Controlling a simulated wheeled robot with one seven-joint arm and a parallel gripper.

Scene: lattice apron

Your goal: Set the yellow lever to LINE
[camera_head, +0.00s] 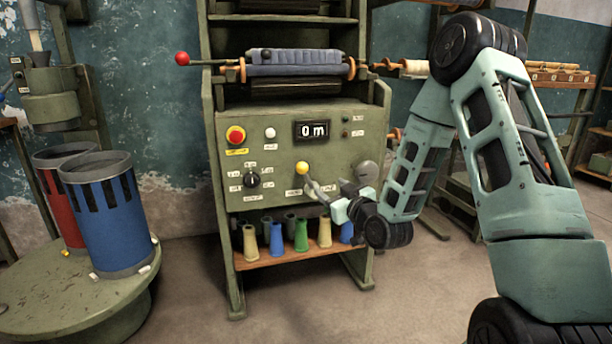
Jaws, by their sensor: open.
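The yellow lever (302,168) shows as a round yellow knob on the lower middle of the green machine panel (290,128). Small white labels stand beside it, too small to read, so its setting cannot be told. My gripper (326,196) is in front of the panel, just below and to the right of the yellow knob. It is open and looks empty. Whether a finger touches the lever cannot be told from this view.
The panel also has a red button (236,135), a black rotary knob (252,180) and a display (312,130) reading "0 m". Coloured cones stand on a wooden shelf (290,257) below. A blue bin (108,215) and a red bin (58,205) stand at left.

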